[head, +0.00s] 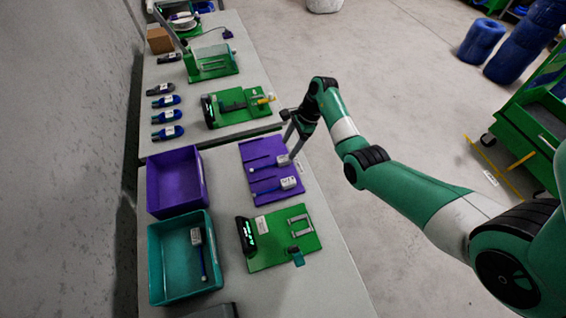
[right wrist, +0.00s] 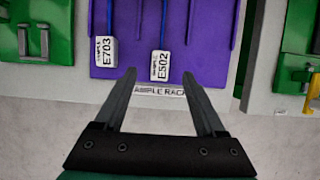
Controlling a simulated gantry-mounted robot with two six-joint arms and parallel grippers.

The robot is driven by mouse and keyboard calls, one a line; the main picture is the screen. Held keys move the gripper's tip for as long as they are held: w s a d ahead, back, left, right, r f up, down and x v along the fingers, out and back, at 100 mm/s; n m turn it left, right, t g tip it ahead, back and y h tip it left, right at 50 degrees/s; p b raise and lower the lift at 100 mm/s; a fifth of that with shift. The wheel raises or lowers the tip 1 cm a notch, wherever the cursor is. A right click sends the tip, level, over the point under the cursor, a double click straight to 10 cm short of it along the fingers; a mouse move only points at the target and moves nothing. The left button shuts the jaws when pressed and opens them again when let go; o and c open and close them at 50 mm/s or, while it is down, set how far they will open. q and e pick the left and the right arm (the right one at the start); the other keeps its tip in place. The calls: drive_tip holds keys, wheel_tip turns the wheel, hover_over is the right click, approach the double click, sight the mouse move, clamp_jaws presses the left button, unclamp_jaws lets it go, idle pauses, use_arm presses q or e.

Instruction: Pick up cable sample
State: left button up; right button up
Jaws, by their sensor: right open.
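The purple sample rack (head: 258,152) lies on the table and holds two blue cables with white tags. The cable tagged E703 (head: 288,183) lies in the nearer slot; its tag (right wrist: 106,50) is at left in the right wrist view. The cable tagged E502 (right wrist: 159,66) lies in a slot to its right in that view, and its tag (head: 283,160) is beside my gripper in the head view. My right gripper (head: 292,155) is open and empty at the rack's edge. In the right wrist view its fingers (right wrist: 162,80) point toward the rack, with the E502 tag between and beyond the tips. My left gripper is out of view.
A teal bin (head: 156,262) holds another tagged blue cable (head: 205,255). A purple bin (head: 154,190) beside it looks empty. A green fixture board (head: 265,258) lies nearer than the rack, and another (head: 220,121) beyond it. Several blue-handled tools (head: 168,132) lie at the left.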

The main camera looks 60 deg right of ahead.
sight(283, 158)
drive_tip(key=shift+w+f, duration=0.15)
drive_tip(key=shift+f, duration=0.2)
drive_tip(key=b+x, duration=0.1)
drive_tip(key=x, duration=0.2)
drive_tip(key=b+x, duration=0.1)
drive_tip(key=x, duration=0.1)
drive_tip(key=shift+s+d+f+b, duration=0.1)
drive_tip(key=shift+s+f+b, duration=0.15)
drive_tip(key=shift+b, duration=0.1)
drive_tip(key=shift+w+r, duration=0.1)
clamp_jaws()
